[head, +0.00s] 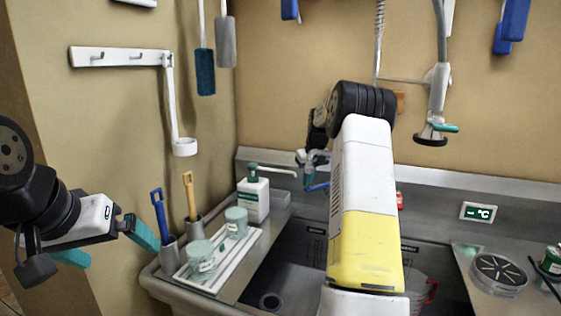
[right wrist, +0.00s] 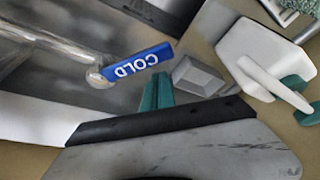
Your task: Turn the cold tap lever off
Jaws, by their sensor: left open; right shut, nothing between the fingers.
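The cold tap lever (right wrist: 138,63) is a blue bar marked COLD in the right wrist view, joined to a round metal knob (right wrist: 98,78). In the head view a blue lever (head: 319,187) shows at the back of the sink, partly hidden by my right arm. My right gripper (right wrist: 157,90) is shut and empty, its teal fingertips close beside the lever; I cannot tell whether they touch. It also shows in the head view (head: 308,174), largely blocked by the arm. My left gripper (head: 112,246) is open and empty at the left, away from the tap.
The steel sink (head: 285,280) lies below my right arm. A spray nozzle (head: 438,100) hangs at the right. A temperature display (head: 478,212) sits behind.

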